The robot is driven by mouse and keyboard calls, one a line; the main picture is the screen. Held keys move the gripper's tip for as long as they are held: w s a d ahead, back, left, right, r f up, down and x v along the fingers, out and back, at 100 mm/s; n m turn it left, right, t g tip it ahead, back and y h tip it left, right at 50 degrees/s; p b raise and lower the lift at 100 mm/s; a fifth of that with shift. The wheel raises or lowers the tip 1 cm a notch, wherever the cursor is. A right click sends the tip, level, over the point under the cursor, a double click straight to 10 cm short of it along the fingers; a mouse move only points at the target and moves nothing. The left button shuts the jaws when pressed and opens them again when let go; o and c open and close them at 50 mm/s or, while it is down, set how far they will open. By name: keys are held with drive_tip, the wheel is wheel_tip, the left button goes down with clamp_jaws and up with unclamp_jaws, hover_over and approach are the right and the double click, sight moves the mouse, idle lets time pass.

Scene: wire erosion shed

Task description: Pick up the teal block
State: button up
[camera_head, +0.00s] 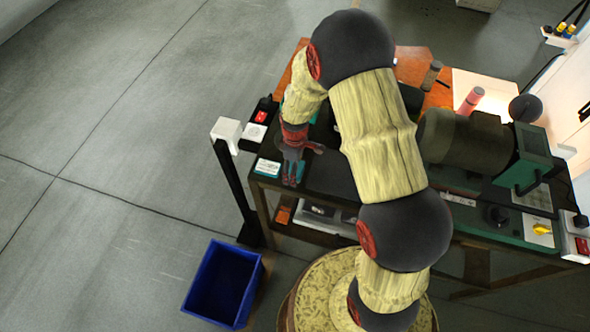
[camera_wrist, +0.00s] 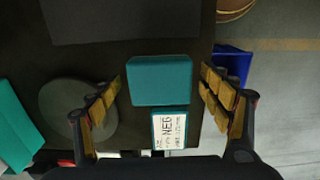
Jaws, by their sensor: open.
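The teal block (camera_wrist: 163,80) lies on the dark tabletop in the wrist view, a plain box shape with rounded corners. My gripper (camera_wrist: 161,90) is open, with one finger to the left of the block and the other to its right; a gap shows on each side. A teal box with a white label reading NEG (camera_wrist: 169,131) sits just below the block in that picture, very close to it. In the head view my gripper (camera_head: 300,164) is over the table's near left part and largely hides the block there. The NEG box (camera_head: 267,168) shows to its left.
The table edge runs close to the right finger in the wrist view. A grey disc (camera_wrist: 62,105) lies by the left finger, and another teal item (camera_wrist: 18,122) is at far left. A blue bin (camera_head: 222,285) stands on the floor; a dark green machine (camera_head: 470,150) fills the table's right.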

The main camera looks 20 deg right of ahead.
drive_tip(key=shift+c, duration=1.3)
drive_tip(key=c, duration=1.1)
drive_tip(key=shift+c, duration=0.2)
drive_tip(key=shift+r, duration=0.1)
drive_tip(key=shift+r, duration=0.25)
wheel_tip(320, 180, up, 2)
drive_tip(key=shift+w+r, duration=0.1)
drive_tip(key=shift+r, duration=0.05)
drive_tip(key=s+r+b, duration=0.1)
drive_tip(key=s+r, duration=0.9)
drive_tip(key=s, duration=0.4)
drive_tip(key=shift+s, duration=0.1)
